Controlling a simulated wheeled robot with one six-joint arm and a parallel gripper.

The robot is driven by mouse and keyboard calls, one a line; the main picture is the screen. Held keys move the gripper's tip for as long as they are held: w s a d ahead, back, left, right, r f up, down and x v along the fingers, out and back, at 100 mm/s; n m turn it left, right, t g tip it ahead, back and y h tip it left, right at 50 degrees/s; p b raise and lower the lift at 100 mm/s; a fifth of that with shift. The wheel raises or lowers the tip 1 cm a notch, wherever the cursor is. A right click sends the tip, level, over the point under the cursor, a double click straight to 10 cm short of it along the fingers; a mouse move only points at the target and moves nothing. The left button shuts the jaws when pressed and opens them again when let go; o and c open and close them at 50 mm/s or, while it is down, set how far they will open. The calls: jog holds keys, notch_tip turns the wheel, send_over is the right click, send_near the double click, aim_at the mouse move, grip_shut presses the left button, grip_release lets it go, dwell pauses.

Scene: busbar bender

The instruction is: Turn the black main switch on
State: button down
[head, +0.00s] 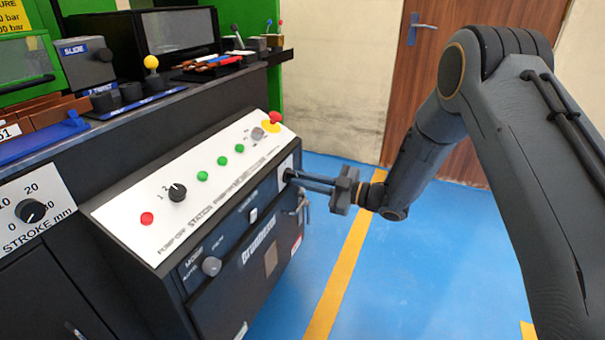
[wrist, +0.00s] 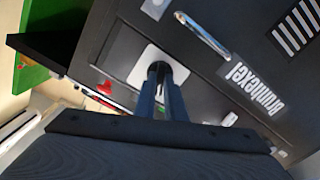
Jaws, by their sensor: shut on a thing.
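The black main switch (head: 287,174) sits on a light plate at the right end of the dark cabinet's front. My gripper (head: 294,177) reaches it from the right, its two slim fingers shut on the switch. In the wrist view, the fingertips (wrist: 161,76) meet over the light switch plate (wrist: 143,70). They hide most of the switch there, so I cannot tell which position it is turned to.
A sloped white panel (head: 150,249) carries a black selector knob (head: 177,192), a red button (head: 147,218), green buttons and a red emergency stop (head: 275,118). A metal door handle (head: 302,205) sticks out below the switch. The blue floor (head: 400,290) is clear.

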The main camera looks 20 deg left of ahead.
jog(key=m+p, duration=0.2)
jog(key=m, duration=0.3)
jog(key=shift+p, duration=0.35)
jog(key=shift+m, duration=0.3)
jog(key=c, duration=1.8)
grip_release()
jog(key=shift+s+d+p, duration=0.15)
jog(key=shift+d+p, duration=0.25)
jog(key=shift+d, duration=1.55)
jog(key=shift+s+d+p, duration=0.15)
jog(key=shift+d+p, duration=0.25)
jog(key=shift+d, duration=1.55)
